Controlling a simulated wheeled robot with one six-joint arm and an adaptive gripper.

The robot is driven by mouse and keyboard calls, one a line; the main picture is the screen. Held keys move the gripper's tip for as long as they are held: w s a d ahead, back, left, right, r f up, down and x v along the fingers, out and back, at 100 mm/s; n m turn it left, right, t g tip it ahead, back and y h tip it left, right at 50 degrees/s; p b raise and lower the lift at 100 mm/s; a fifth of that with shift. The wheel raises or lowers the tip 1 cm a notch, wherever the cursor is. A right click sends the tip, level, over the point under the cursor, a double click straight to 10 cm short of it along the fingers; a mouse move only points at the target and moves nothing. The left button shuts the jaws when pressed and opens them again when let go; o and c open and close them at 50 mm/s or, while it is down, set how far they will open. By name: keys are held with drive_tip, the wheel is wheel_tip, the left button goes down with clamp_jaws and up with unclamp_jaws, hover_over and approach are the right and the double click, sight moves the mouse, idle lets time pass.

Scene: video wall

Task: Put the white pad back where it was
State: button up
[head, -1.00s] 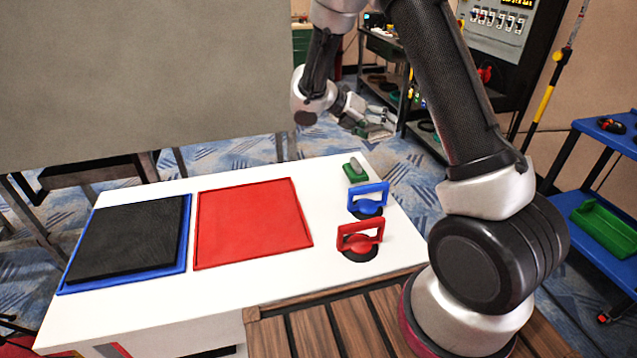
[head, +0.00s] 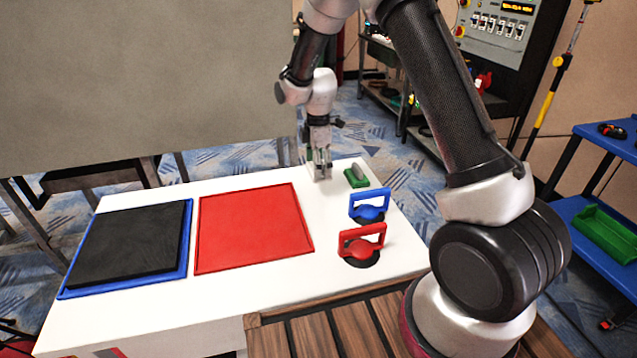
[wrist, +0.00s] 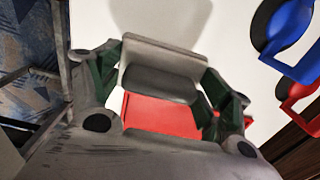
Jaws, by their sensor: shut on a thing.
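My gripper (head: 320,168) points down at the far right of the white table, just left of a green pad (head: 357,177) with a grey grip. In the wrist view its green-lined fingers (wrist: 160,88) are shut on the white pad (wrist: 165,52), a pale slab with a grey grip (wrist: 158,84). In the head view the white pad is small and partly hidden by the fingers. Whether it touches the tabletop, I cannot tell.
On the white table (head: 225,290) are a red tray (head: 255,228), a black slab (head: 130,243) on a blue tray (head: 65,293), and blue (head: 370,207) and red (head: 362,244) suction lifters. A large grey panel (head: 140,80) stands behind. Bare tabletop lies between red tray and lifters.

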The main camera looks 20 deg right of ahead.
sight(319, 189)
wheel_tip(319, 189, down, 6)
drive_tip(key=shift+r, duration=0.25)
drive_tip(key=o, duration=1.1)
wheel_tip(319, 189, up, 12)
drive_tip(key=shift+s+d+r, duration=0.1)
drive_tip(key=shift+r, duration=0.1)
drive_tip(key=s+d+r+m+t, duration=0.1)
drive_tip(key=s+d+r+m, duration=0.3)
drive_tip(key=s+r, duration=0.3)
drive_tip(key=s+d+r+m+t, duration=0.1)
drive_tip(key=s+d+r+m, duration=0.35)
drive_tip(key=r, duration=0.45)
drive_tip(key=s+d+r+m, duration=0.1)
drive_tip(key=s+d+m, duration=0.1)
drive_tip(key=s, duration=0.5)
drive_tip(key=s+d+r+m+t, duration=0.1)
drive_tip(key=s+m, duration=0.3)
drive_tip(key=s, duration=0.4)
drive_tip(key=s+d+r+m+t, duration=0.1)
drive_tip(key=s+d+r+m, duration=0.1)
drive_tip(key=s, duration=0.5)
drive_tip(key=shift+s+d+m, duration=0.25)
drive_tip(key=shift+d+m, duration=0.4)
drive_tip(key=shift+m, duration=0.1)
